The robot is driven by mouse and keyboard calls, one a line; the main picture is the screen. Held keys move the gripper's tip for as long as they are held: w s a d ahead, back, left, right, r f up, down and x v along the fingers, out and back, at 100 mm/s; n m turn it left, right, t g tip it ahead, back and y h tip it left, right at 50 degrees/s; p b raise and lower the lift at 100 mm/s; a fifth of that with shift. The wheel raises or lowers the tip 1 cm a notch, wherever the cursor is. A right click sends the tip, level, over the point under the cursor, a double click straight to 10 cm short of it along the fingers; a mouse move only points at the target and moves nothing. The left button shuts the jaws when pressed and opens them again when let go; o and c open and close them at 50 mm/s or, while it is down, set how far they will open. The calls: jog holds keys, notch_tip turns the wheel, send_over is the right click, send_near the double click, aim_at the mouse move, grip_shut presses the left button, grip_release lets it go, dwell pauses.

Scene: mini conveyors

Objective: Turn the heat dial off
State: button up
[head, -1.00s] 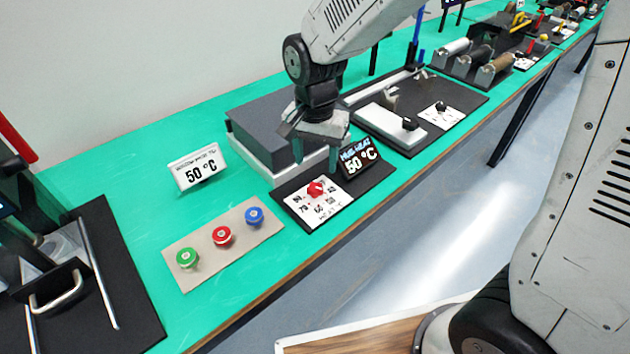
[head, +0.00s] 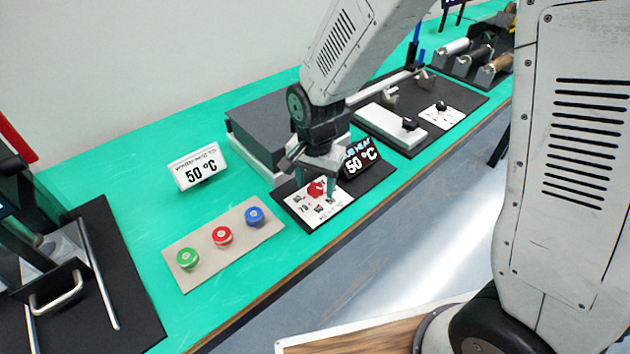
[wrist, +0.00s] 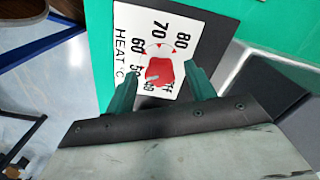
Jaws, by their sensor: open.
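The red heat dial (head: 317,188) sits on a white scale card (head: 305,208) on a black plate beside the bench's front edge. In the wrist view the dial (wrist: 164,72) is ringed by printed numbers on the card (wrist: 126,22), with "HEAT °C" along one side. The dial's light mark appears to be near the low numbers; the exact reading is unclear. My gripper (head: 316,183) is over the dial, its fingers pointing down. In the wrist view my gripper (wrist: 162,84) is open, with one green finger on each side of the dial; contact cannot be told.
A black display (head: 361,158) reading 50 °C stands right behind the dial. A white display (head: 200,167) also reads 50 °C. A beige panel (head: 190,232) with green, red and blue buttons lies to the left. A dark grey block (head: 250,120) stands behind.

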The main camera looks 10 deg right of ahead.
jog(key=c, duration=1)
jog(key=shift+o, duration=0.2)
jog(key=shift+n, duration=0.3)
jog(key=n, duration=0.4)
jog(key=shift+n, duration=0.3)
jog(key=n, duration=0.4)
jog(key=shift+n, duration=0.3)
jog(key=n, duration=1)
